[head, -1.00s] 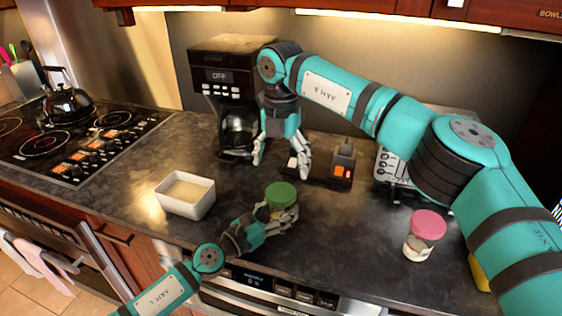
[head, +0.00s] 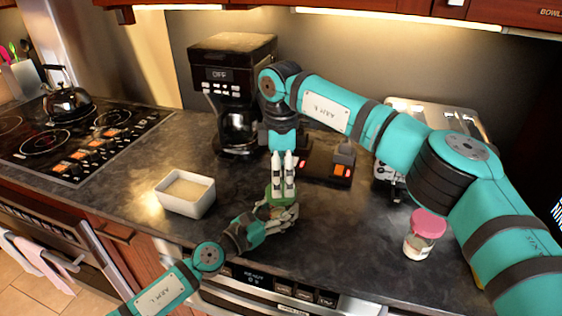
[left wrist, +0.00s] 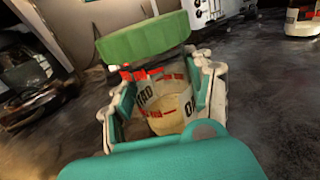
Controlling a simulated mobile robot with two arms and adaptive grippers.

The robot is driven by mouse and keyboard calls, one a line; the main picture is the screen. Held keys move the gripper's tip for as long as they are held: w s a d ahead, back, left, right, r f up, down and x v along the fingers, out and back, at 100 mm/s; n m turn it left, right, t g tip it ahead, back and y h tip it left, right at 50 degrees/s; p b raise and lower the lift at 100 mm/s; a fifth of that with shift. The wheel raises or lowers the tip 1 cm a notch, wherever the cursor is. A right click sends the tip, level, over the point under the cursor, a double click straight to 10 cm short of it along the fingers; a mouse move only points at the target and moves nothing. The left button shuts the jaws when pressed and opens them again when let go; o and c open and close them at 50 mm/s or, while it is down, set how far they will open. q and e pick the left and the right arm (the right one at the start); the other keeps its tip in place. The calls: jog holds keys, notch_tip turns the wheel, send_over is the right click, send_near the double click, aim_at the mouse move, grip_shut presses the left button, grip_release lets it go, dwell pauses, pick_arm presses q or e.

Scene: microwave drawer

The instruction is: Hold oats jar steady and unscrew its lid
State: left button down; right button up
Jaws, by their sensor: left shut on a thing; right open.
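The oats jar stands near the counter's front edge; its label and pale contents show in the left wrist view (left wrist: 168,118). Its green lid (left wrist: 143,40) sits on top and looks slightly tilted in that view. In the head view the lid (head: 284,203) is partly covered by my right fingers. My left gripper (head: 282,217) is shut around the jar's body from the front left. My right gripper (head: 283,192) points down from above, open, with its fingertips at or just over the lid; I cannot tell whether they touch it.
A white dish (head: 186,193) with pale contents stands to the left. A pink-lidded jar (head: 425,233) stands to the right. The coffee maker (head: 232,90) and a dark device with lit red switches (head: 327,165) are behind. The counter between the jars is clear.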

jog(key=shift+f, duration=2.2)
jog(key=shift+c, duration=0.3)
